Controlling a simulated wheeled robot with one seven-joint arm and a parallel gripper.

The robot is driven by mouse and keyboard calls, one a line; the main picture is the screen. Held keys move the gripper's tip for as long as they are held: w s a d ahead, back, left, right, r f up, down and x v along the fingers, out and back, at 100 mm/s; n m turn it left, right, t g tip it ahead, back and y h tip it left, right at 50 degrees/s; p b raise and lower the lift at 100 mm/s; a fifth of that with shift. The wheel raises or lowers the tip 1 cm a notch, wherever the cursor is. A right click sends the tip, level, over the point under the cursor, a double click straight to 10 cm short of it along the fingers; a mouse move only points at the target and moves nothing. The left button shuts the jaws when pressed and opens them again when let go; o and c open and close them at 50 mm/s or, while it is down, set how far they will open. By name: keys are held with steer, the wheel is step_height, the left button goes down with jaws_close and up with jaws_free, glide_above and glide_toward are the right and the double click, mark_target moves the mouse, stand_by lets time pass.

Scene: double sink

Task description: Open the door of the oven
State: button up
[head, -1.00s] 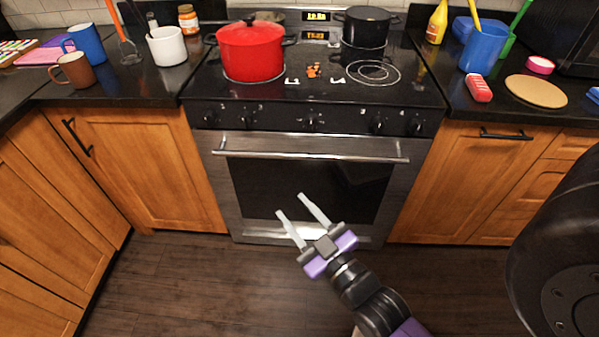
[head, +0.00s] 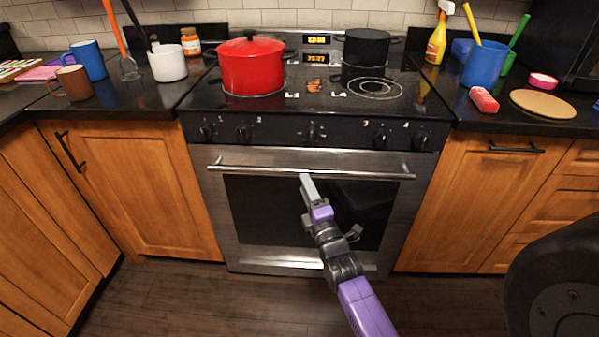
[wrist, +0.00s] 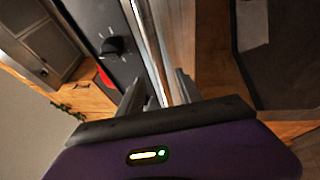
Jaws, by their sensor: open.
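The oven door (head: 255,205) is a steel-framed panel with a dark window, and it is shut flush with the oven front. Its handle (head: 250,169) is a horizontal silver bar across the top of the door. My gripper (head: 306,178) is open, with its fingertips at the middle of the handle. In the wrist view the handle (wrist: 149,42) runs down toward the gap between my open fingers (wrist: 158,88) and appears to lie between them. I cannot tell whether either finger touches it.
Oven knobs (head: 313,132) sit on the panel just above the handle. A red pot (head: 252,68) and a black pot (head: 366,48) stand on the stovetop. Wooden cabinets (head: 130,190) flank the oven. The floor (head: 200,297) in front of the door is clear.

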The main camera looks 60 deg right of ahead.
mark_target(299, 171)
steer(key=shift+x, duration=3.1)
jaws_close()
